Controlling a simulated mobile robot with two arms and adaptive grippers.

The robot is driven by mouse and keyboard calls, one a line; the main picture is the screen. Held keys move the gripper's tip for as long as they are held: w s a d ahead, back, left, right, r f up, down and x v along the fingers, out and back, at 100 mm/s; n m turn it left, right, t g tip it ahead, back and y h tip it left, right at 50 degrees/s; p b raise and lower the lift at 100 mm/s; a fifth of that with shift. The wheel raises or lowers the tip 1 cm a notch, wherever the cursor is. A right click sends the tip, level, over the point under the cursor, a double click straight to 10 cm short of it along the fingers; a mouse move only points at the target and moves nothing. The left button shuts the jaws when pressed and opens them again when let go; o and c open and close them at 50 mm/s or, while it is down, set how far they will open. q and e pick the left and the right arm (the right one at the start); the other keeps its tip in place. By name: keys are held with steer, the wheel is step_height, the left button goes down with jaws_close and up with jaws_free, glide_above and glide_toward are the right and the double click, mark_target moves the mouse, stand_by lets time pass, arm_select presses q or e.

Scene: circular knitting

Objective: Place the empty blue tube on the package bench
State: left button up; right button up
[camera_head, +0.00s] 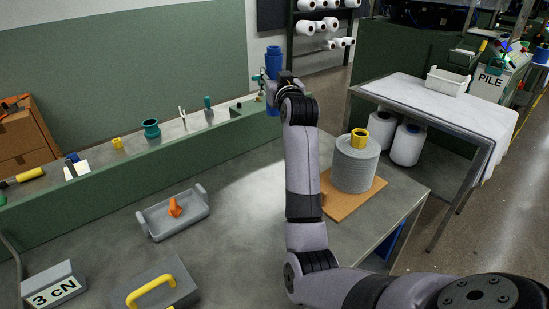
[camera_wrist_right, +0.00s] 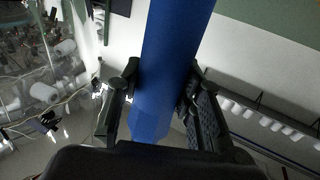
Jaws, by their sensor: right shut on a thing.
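The blue tube (camera_head: 273,60) is held upright at the far end of my right arm, above the back edge of the grey bench (camera_head: 240,215). My right gripper (camera_head: 272,85) is shut around its middle; blue shows above and below the fingers. In the right wrist view the tube (camera_wrist_right: 167,70) runs between both fingers of the gripper (camera_wrist_right: 163,100), with no yarn visible on it. No label marks which surface is the package bench. My left gripper is not in view.
A grey yarn cone (camera_head: 356,165) with a yellow tube stands on a brown board (camera_head: 345,200) on the bench. A grey tray (camera_head: 172,214) lies left. A white-topped table (camera_head: 425,103) at right carries a white basket (camera_head: 447,80). Small tools line the back ledge (camera_head: 100,168).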

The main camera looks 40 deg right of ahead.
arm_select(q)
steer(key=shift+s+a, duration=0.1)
arm_select(e)
step_height(320, 180, down, 20)
steer(key=shift+a+r, duration=0.2)
steer(key=shift+f, duration=0.15)
steer(key=o, duration=1)
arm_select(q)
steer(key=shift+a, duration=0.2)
arm_select(e)
steer(key=shift+o, duration=0.8)
